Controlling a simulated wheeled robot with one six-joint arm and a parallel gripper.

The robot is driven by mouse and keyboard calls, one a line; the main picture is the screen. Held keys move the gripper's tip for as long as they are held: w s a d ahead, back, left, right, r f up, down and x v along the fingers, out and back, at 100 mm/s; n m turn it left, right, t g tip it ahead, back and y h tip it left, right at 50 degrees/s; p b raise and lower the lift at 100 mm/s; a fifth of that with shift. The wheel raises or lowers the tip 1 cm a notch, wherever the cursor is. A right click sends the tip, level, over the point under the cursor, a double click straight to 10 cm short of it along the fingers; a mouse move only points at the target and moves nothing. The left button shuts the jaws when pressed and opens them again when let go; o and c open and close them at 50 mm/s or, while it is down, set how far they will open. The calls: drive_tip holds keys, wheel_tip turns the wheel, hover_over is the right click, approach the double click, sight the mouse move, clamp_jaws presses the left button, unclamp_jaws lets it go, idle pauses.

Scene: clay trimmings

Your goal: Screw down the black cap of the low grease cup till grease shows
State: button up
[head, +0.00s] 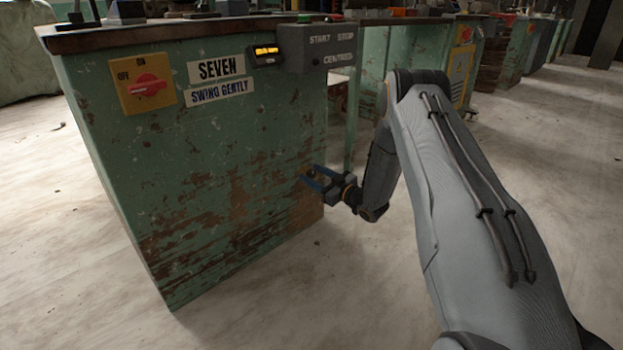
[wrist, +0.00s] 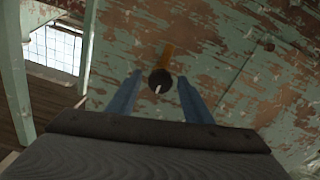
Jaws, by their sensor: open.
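The black cap (wrist: 160,81) of the low grease cup is a dark round knob with a pale mark on its face. A yellow-orange fitting (wrist: 166,54) shows beside it on the worn green panel. In the head view the cap (head: 311,172) is small, low on the panel near its right edge. My gripper (head: 316,178) has blue fingers and reaches the panel from the right. In the wrist view my gripper (wrist: 158,92) is open, one finger on each side of the cap, with gaps visible on both sides. I see no grease at the cap.
Bare pale floor (head: 250,310) lies in front. More machines stand behind.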

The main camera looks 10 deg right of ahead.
drive_tip(key=shift+w+a, duration=0.25)
drive_tip(key=shift+w, duration=0.15)
drive_tip(key=shift+c, duration=0.3)
drive_tip(key=c, duration=1)
drive_tip(key=shift+m, duration=0.3)
